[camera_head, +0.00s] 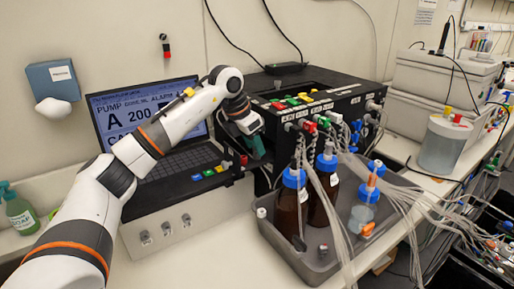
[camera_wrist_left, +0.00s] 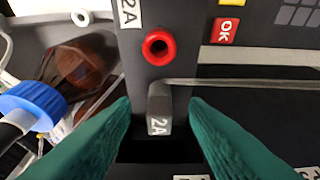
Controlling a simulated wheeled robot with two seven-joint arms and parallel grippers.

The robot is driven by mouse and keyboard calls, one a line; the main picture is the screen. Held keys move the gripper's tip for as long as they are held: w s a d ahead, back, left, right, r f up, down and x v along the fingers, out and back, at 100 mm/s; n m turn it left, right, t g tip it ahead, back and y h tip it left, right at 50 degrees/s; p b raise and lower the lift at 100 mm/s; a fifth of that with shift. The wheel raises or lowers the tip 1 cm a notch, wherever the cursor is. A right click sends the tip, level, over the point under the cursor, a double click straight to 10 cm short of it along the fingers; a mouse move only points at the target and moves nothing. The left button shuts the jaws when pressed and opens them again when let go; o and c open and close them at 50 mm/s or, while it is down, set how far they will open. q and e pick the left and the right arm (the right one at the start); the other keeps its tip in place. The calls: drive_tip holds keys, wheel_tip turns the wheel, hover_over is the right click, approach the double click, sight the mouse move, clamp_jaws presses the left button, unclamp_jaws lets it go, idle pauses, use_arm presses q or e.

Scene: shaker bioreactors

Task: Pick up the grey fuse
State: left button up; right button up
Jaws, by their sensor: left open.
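The grey fuse (camera_wrist_left: 160,112), marked 2A, sits on a black panel in the left wrist view, near the picture's middle. I cannot make it out in the head view. My left gripper (camera_wrist_left: 161,104) has two teal fingers, one on each side of the fuse, with visible gaps between. It is open and holds nothing. In the head view my left gripper (camera_head: 257,147) is at the front left of the black pump unit (camera_head: 318,88), partly hidden by its own wrist. My right gripper is not in view.
A red ring socket (camera_wrist_left: 158,47) lies beside the fuse. A grey tray (camera_head: 318,265) with brown bottles and many tubes stands close to the right of my left gripper. A laptop (camera_head: 185,162) is behind my left arm. A soap bottle (camera_head: 20,212) is at the far left.

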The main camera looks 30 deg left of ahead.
use_arm(q)
drive_tip(key=shift+c, duration=0.3)
clamp_jaws()
drive_tip(key=shift+r, duration=0.15)
